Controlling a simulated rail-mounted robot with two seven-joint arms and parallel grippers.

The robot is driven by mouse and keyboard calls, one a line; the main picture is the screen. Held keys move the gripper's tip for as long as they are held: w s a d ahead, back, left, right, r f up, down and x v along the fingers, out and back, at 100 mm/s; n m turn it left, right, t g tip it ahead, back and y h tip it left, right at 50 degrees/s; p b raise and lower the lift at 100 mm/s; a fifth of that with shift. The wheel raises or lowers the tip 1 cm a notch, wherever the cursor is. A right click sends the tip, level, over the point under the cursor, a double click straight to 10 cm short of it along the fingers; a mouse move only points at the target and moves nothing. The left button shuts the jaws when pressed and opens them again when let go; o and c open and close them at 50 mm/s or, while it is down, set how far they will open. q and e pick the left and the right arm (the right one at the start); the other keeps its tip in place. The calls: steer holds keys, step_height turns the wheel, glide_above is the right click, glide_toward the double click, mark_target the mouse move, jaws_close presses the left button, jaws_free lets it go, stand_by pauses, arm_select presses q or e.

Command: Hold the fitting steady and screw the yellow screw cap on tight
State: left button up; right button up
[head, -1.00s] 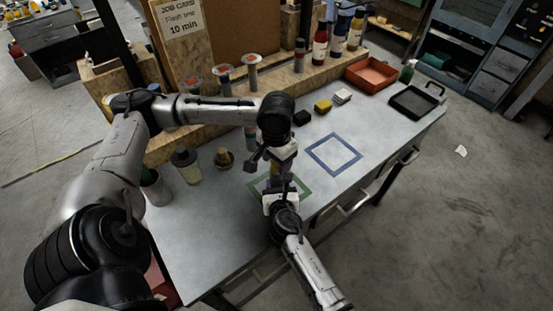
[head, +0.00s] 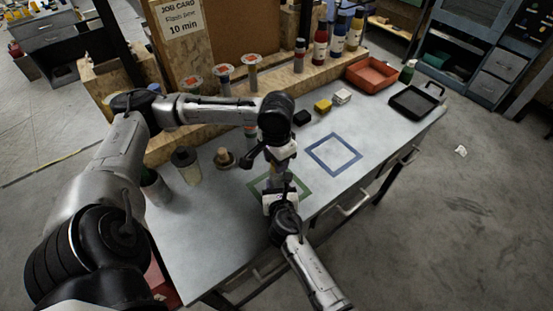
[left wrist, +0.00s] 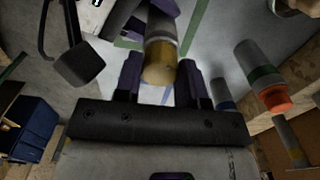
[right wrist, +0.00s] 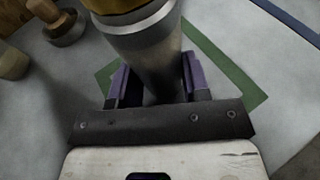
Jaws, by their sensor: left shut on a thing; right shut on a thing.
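The grey metal fitting (right wrist: 150,50) stands upright over the green outlined square on the bench. My right gripper (right wrist: 153,82) is shut on its body, with a purple finger on each side. The yellow screw cap (left wrist: 159,66) sits at the top end of the fitting, and its edge shows in the right wrist view (right wrist: 112,4). My left gripper (left wrist: 158,80) is shut on the cap from above. In the head view my left gripper (head: 278,160) is directly above my right gripper (head: 281,188), and both largely hide the parts. The thread is not visible.
A green outline (head: 301,195) and an empty blue outline (head: 333,154) mark the bench. A wooden-handled tool (head: 224,158) and a jar (head: 186,166) stand left. Small blocks (head: 322,106), a red tray (head: 371,74) and a black tray (head: 412,103) lie at the back right.

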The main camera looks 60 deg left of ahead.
arm_select(q)
steer(key=m, duration=1.2)
steer(key=shift+m, duration=0.4)
steer(key=o, duration=1.1)
step_height(320, 180, up, 12)
steer(key=shift+w+d, duration=0.2)
arm_select(e)
steer(key=o, duration=1)
